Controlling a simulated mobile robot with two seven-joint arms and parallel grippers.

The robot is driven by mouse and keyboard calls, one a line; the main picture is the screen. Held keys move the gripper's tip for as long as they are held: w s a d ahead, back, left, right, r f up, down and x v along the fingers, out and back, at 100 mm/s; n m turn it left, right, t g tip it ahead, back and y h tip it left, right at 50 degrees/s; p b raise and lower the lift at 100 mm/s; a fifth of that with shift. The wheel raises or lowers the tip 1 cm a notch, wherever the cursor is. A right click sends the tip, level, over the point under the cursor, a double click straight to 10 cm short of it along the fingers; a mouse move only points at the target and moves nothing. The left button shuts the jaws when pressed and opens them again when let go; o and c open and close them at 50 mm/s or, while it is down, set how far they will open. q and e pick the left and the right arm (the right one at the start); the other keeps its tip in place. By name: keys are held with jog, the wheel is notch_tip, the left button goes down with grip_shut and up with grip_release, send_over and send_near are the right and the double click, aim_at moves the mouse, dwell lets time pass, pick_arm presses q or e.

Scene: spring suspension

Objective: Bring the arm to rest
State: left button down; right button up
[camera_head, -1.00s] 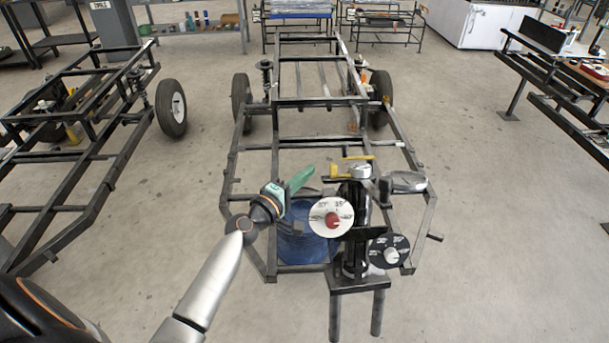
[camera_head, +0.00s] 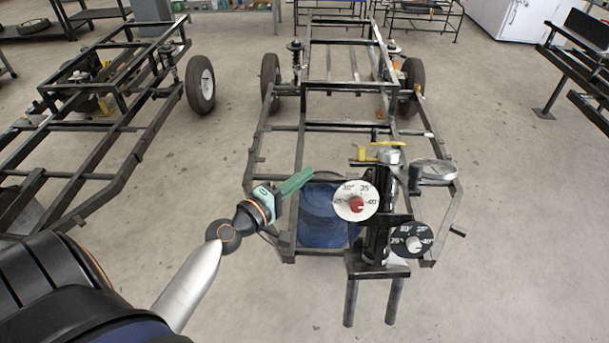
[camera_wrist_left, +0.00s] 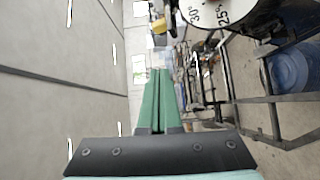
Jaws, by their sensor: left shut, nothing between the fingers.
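My left arm comes in from the lower left, and my left gripper (camera_head: 308,174) has green fingers that are shut with nothing between them. In the left wrist view its fingers (camera_wrist_left: 158,75) lie together. The gripper is up and left of a black stand with a white dial (camera_head: 346,207) with a red knob, apart from it in the picture. A black dial (camera_head: 421,241) with a pale knob sits lower right on the stand. A yellow handle (camera_head: 370,154) is near its top. My right gripper is not in view.
A black frame with wheels (camera_head: 411,80) stands behind the stand, with a blue container (camera_head: 322,222) behind the gripper. Another wheeled frame (camera_head: 110,125) is at the left and a bench (camera_head: 580,62) at the right. Open floor (camera_head: 510,200) lies between.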

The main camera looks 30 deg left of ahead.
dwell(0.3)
pick_arm(q)
jog(key=s+d+f+m+g+p, duration=0.2)
jog(key=s+d+f+m+g, duration=0.2)
jog(key=s+f+m, duration=0.5)
jog(key=s+d+f+m+g+p, duration=0.2)
jog(key=s+d+f+m+g, duration=0.2)
jog(key=s+d+f+m, duration=0.5)
jog(key=shift+s+d+f, duration=0.2)
jog(key=shift+s+d, duration=0.05)
jog(key=shift+s, duration=0.5)
